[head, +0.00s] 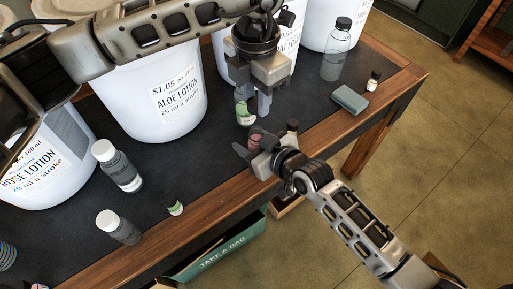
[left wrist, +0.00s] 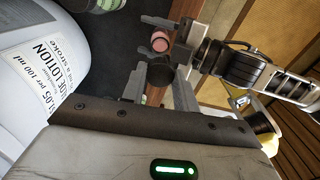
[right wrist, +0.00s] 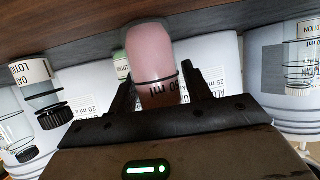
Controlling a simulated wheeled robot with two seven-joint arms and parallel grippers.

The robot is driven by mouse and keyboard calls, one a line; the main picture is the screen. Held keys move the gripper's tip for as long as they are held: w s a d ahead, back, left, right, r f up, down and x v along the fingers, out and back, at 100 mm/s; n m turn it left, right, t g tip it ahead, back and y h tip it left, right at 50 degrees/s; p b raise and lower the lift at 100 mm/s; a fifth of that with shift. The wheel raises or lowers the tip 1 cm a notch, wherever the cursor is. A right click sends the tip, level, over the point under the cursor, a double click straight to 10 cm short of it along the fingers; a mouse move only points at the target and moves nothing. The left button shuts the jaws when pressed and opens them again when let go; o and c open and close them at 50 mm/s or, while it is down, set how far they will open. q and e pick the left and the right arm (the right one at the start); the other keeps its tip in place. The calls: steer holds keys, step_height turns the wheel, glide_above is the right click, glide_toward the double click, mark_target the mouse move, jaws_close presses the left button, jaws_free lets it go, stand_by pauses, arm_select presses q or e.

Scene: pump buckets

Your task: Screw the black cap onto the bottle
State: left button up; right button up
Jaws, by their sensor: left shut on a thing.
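The bottle (head: 255,138) is small and holds pink liquid. My left gripper (head: 260,108) points down above the table, beside the bottle. It is shut on the black cap (left wrist: 160,72), which shows as a dark round piece between its fingers. The cap is hidden in the head view.
A green-labelled bottle (head: 244,113) stands close behind the pink bottle. White lotion buckets (head: 160,95) line the back. Grey bottles (head: 118,165) stand at the left. A clear bottle (head: 337,50) and a grey-green block (head: 350,99) are at the right. A green box (head: 225,252) is below the table edge.

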jaws_close()
arm_select(q)
steer(key=shift+f, duration=2.5)
steer(key=shift+f, duration=0.1)
steer(key=shift+f, duration=0.8)
steer(key=shift+f, duration=0.4)
arm_select(e)
steer(key=shift+s, duration=0.1)
